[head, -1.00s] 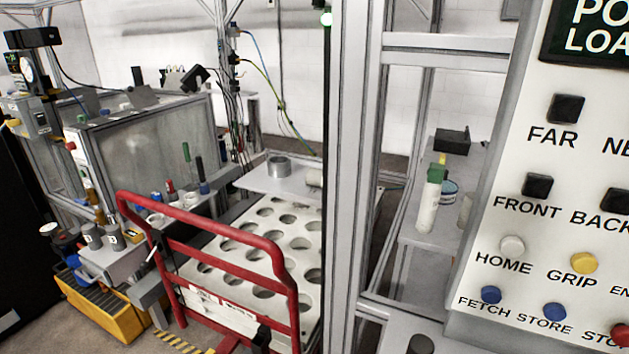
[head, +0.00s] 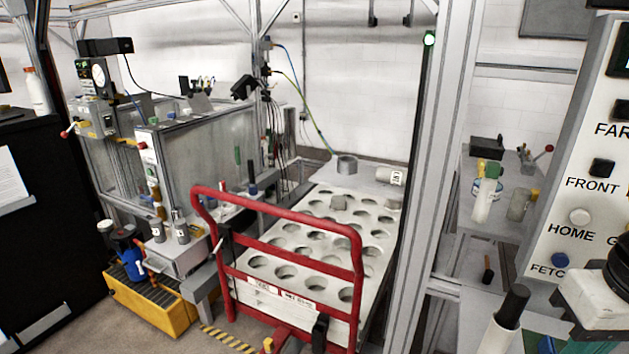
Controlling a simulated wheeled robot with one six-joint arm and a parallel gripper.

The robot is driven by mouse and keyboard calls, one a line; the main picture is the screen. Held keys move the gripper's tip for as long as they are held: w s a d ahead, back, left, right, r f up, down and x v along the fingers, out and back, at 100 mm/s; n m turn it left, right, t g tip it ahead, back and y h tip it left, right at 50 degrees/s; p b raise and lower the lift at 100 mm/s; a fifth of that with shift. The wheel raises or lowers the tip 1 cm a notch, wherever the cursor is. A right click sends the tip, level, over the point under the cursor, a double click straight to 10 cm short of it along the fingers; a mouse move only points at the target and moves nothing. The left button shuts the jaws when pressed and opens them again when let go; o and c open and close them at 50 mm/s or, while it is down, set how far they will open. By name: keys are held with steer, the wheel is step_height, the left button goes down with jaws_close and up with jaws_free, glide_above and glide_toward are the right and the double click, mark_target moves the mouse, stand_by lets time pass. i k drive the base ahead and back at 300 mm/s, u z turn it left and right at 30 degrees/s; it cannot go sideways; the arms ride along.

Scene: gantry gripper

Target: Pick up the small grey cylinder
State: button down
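Several grey cylinders show, and I cannot tell which one the task means. A short, wide grey cylinder with an open top (head: 347,165) stands on the plate at the far end of the rack. Two darker grey cylinders (head: 181,228) stand upright on a small ledge at the left.
The pale rack with rows of round holes (head: 300,237) stands behind a red rail (head: 290,218). A frame post (head: 435,170) and a button panel (head: 590,150) stand at the right. A yellow bin (head: 150,305) is on the floor at the left.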

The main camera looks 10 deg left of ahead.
mark_target(392, 176)
steer(key=z, duration=4.05)
steer(key=k, duration=2.95)
steer(key=u, duration=1.3)
